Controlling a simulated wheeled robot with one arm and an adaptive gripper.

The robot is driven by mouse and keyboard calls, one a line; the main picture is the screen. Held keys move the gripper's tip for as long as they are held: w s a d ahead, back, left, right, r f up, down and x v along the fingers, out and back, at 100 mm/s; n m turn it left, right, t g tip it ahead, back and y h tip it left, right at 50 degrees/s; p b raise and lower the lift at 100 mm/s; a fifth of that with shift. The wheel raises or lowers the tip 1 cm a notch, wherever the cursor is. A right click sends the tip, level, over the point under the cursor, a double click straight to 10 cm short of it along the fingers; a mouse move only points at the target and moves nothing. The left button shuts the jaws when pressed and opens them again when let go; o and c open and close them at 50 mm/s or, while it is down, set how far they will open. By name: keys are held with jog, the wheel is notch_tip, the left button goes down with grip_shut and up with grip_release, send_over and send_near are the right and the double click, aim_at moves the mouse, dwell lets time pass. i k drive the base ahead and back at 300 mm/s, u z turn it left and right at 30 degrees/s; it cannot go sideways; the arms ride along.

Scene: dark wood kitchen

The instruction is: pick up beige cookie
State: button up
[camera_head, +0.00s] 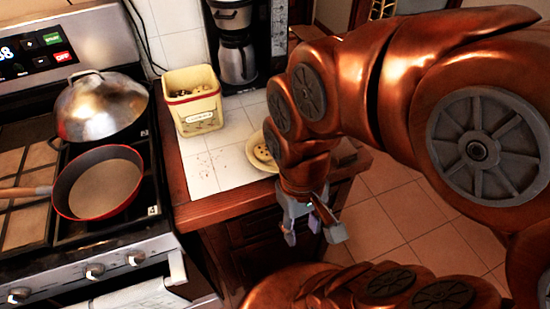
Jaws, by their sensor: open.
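A beige cookie (264,153) with dark spots lies on a pale yellow plate (252,160) on the tiled counter. My arm hides the right part of the plate. My gripper (309,233) is open and empty. It hangs in front of the counter's front edge, right of and nearer than the plate, pointing down toward the floor. It is apart from the cookie.
A yellow cookie tin (193,100) stands at the back of the counter (214,174), with a coffee maker (236,50) beside it. Crumbs lie on the tiles. The stove (150,225) on the left bears a red pan (100,184) and a domed lid (102,106). Tiled floor is open at right.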

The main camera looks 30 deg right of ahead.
aim_at(261, 152)
jog(key=z, duration=0.45)
jog(key=i, duration=0.25)
jog(key=u, duration=1.7)
jog(key=k, duration=0.9)
jog(key=u, duration=0.85)
